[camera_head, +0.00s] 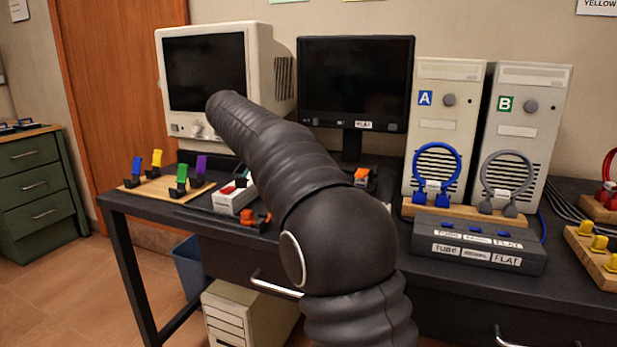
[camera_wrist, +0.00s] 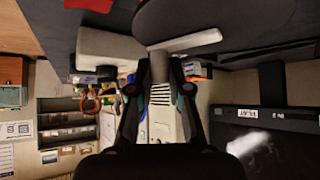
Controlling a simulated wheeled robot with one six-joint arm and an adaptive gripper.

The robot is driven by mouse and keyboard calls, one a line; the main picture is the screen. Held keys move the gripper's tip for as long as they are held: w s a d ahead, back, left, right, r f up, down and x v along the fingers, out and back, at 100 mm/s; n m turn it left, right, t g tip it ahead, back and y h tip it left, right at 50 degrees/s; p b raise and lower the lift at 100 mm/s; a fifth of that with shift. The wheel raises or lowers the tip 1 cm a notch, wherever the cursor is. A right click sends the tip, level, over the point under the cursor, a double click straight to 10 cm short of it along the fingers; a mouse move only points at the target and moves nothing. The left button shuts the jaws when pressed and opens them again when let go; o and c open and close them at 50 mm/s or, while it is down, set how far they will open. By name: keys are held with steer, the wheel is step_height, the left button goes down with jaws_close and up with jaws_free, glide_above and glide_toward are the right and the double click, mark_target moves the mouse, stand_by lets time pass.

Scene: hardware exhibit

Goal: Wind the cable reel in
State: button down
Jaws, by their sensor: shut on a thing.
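My gripper (camera_wrist: 160,74) shows in the wrist view, its dark fingers closed on a short grey cylindrical piece (camera_wrist: 160,69). The piece is small and partly covered by the fingers, so I cannot tell whether it belongs to the cable reel. I cannot make out a cable reel for certain in either view. A white bar (camera_wrist: 187,40) and a pale block (camera_wrist: 110,46) lie close beyond the fingertips. In the head view my arm crosses the bench toward the old monitor, and it hides my gripper.
A beige monitor (camera_head: 274,62), a flat black screen (camera_head: 355,75), tower A (camera_head: 450,80) and tower B (camera_head: 534,85) stand along the bench back. A wooden board (camera_head: 140,186) with coloured clips lies left. A white box (camera_head: 237,197) stands beside my arm.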

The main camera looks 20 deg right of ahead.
stand_by(0.4)
steer(key=c, duration=1.1)
jaws_free()
steer(key=shift+a, duration=0.1)
steer(key=shift+v, duration=3.7)
